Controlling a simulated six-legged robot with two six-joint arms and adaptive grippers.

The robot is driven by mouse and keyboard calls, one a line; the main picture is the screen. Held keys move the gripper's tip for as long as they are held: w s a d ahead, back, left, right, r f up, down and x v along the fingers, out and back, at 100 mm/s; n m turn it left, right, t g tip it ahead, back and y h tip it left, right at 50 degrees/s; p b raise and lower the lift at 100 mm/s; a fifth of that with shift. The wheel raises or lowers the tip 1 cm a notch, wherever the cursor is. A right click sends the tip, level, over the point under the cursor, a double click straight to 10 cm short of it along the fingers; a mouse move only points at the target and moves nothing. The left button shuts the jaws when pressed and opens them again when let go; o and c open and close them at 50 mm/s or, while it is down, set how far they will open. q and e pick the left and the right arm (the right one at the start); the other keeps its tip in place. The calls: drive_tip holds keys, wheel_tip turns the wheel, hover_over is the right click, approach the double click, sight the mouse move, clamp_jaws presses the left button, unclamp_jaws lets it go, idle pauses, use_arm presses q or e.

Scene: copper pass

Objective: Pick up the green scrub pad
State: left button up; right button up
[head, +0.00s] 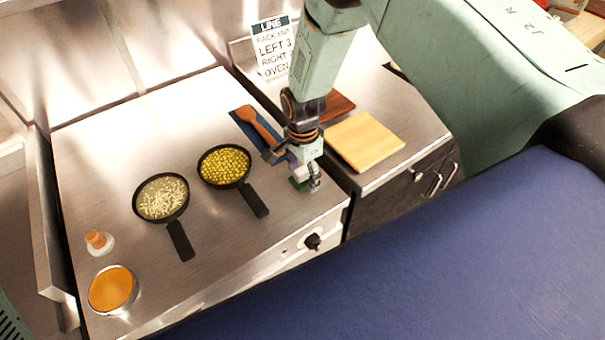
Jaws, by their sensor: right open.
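The green scrub pad (297,183) lies on the steel top near its front right corner. Only a small green part of it shows, because my right gripper (305,180) is over it. My right gripper points down with its fingers open, right at the pad. I cannot tell whether the fingers touch the pad. My left gripper is not in view.
Left of the gripper are a pan of yellow-green pieces (224,165), a pan of pale pieces (161,198), an orange-topped container (112,289) and a small shaker (97,241). A wooden spoon (260,126) lies on a blue cloth (244,126). A wooden board (364,141) lies to the right.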

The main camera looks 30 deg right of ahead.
sight(304, 170)
drive_tip(key=shift+s+d, duration=0.1)
drive_tip(key=c, duration=1.2)
drive_tip(key=shift+c, duration=0.2)
drive_tip(key=shift+r, duration=0.5)
wheel_tip(304, 170, up, 9)
drive_tip(key=shift+r+b, duration=0.1)
drive_tip(key=shift+b, duration=0.45)
